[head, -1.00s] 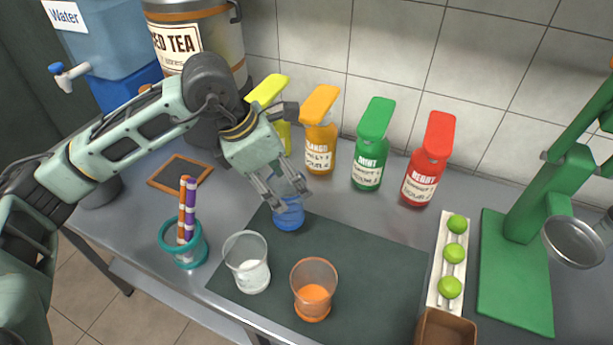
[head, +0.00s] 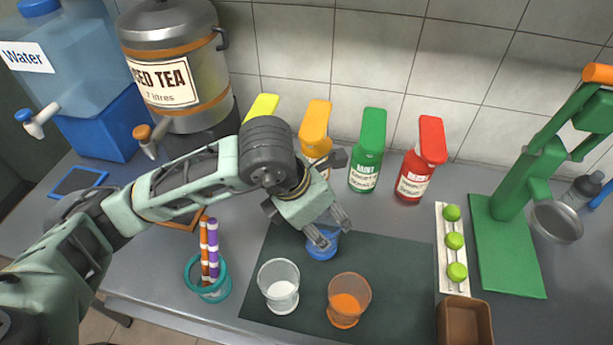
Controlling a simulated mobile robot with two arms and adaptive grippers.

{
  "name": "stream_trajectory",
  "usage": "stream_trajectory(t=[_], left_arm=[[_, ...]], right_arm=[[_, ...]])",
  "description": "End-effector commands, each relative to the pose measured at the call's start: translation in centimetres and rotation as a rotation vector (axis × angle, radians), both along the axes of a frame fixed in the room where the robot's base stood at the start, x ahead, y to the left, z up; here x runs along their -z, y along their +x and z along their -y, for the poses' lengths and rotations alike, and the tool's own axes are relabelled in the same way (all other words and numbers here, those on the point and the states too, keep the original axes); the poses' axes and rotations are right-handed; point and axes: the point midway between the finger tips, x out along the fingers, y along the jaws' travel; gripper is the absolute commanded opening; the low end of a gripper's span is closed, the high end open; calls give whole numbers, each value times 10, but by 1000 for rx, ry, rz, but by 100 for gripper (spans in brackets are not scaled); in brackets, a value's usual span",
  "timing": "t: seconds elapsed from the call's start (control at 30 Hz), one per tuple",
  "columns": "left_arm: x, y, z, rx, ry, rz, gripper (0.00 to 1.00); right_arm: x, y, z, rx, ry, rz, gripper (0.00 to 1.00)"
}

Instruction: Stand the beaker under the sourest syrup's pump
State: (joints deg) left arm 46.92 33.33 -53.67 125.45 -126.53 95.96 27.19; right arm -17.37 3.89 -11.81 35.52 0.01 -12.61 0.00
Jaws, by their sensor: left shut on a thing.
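My left gripper (head: 322,236) is shut on a clear beaker with a blue base (head: 322,252), at the back part of the dark mat. The fingers hide much of this beaker, and I cannot tell if it touches the mat. Several pump bottles stand along the wall: yellow (head: 262,106), mostly hidden behind my arm, orange (head: 316,125), green (head: 368,150) and red (head: 421,160). Their front labels are too small to read surely. A beaker with white (head: 279,286) and a beaker with orange (head: 348,300) stand on the mat in front. My right gripper is not in view.
The dark mat (head: 400,285) has bare room at its right. A white rack of limes (head: 441,240), a brown box (head: 464,322) and a green press (head: 505,250) are further right.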

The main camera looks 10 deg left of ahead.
Motion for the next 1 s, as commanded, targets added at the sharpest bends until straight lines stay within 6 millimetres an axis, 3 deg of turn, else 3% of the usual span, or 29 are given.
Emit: stream_trajectory(t=[0.1,0.2,0.5,0.63,0.8,1.0], left_arm=[[-3,29,-14,-8,2,-2,8],[-4,53,-24,-7,2,-3,8],[-3,117,-51,-3,0,-2,8],[-2,132,-57,0,0,0,8],[2,138,-60,1,0,-1,8],[24,137,-59,2,-1,-5,8]], right_arm=[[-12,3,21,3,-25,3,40],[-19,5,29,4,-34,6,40],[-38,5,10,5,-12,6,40],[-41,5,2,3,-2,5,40],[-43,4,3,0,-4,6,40],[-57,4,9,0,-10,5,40]])
